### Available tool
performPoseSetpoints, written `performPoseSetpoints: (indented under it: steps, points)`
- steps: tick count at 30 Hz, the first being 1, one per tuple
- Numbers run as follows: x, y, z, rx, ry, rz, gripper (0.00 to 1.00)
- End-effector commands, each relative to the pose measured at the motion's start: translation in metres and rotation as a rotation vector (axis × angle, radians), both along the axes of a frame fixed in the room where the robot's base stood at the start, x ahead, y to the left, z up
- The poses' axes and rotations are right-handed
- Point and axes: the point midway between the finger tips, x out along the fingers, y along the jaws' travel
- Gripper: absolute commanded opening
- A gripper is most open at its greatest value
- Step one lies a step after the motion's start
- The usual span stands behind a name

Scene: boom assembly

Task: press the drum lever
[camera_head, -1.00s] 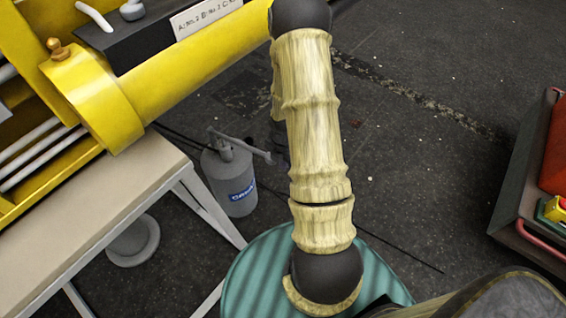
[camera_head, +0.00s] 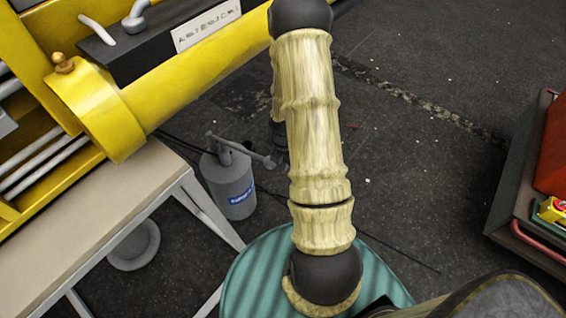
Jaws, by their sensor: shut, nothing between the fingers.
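The grey drum (camera_head: 229,187) with a blue label stands on the dark floor, left of my arm. Its lever (camera_head: 243,149) runs from the pump head on top, sloping down to the right. The lever's far end comes close to a dark part of my gripper (camera_head: 280,145), which shows only as a sliver beside my arm. My arm hides the rest of the gripper. The fingers look shut, with nothing seen in them. I cannot tell whether the gripper touches the lever.
A pale bench (camera_head: 95,205) stands left of the drum, under a yellow boom (camera_head: 190,80). A grey round base (camera_head: 134,247) lies on the floor beneath the bench. A dark cart with a red load (camera_head: 552,150) is at the right. The floor between is mostly clear.

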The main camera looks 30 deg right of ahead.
Motion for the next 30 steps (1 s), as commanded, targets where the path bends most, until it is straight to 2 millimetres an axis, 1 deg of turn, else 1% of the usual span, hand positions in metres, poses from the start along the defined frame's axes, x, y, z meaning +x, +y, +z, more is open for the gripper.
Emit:
performPoseSetpoints:
  steps: [2,5,8,13,18,20,24,30]
  points:
    - [0.0,0.001,0.002,-0.001,-0.002,-0.012,0.0]
    - [0.002,0.005,0.012,-0.006,-0.009,-0.067,0.0]
    - [0.003,0.013,0.031,-0.011,-0.024,-0.183,0.0]
    - [0.003,0.036,0.075,-0.009,-0.065,-0.491,0.0]
    - [-0.006,0.062,0.118,0.018,-0.109,-0.83,0.0]
    - [-0.011,0.072,0.133,0.034,-0.124,-0.949,0.0]
    - [-0.025,0.094,0.163,0.084,-0.151,-1.229,0.0]
    - [-0.051,0.123,0.2,0.179,-0.164,-1.618,0.0]
